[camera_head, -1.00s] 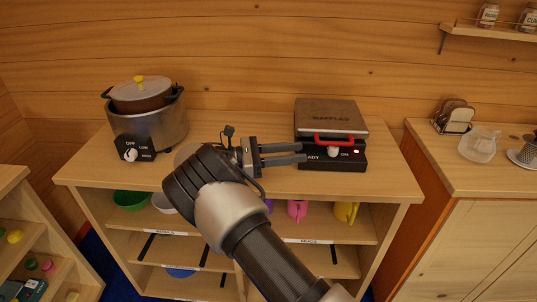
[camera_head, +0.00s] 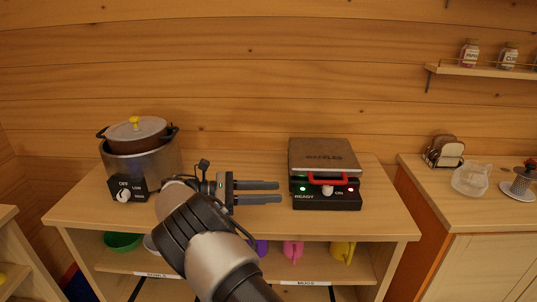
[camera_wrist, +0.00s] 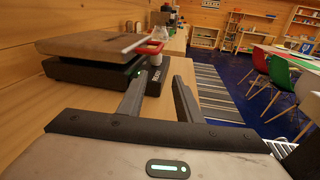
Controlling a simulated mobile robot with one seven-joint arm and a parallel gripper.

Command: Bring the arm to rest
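My gripper (camera_head: 280,191) is held out over the wooden counter (camera_head: 250,221), left of the waffle maker, its two fingers pointing right. The fingers are parallel with a gap between them, and nothing is between them. The wrist view also shows my gripper (camera_wrist: 160,85) open and empty. The waffle maker (camera_head: 325,158) is closed, with a red handle and a knob at ON. Its green light by READY and its red light are lit. It also shows at the left in the wrist view (camera_wrist: 95,45), close to one finger; I cannot tell whether they touch.
A lidded pot (camera_head: 137,129) sits on a cooker (camera_head: 142,170) at the counter's left. Mugs and bowls stand on the shelf below. A toast rack (camera_head: 444,152) and glass dish (camera_head: 470,180) are on the right cabinet. Chairs (camera_wrist: 283,75) stand farther off.

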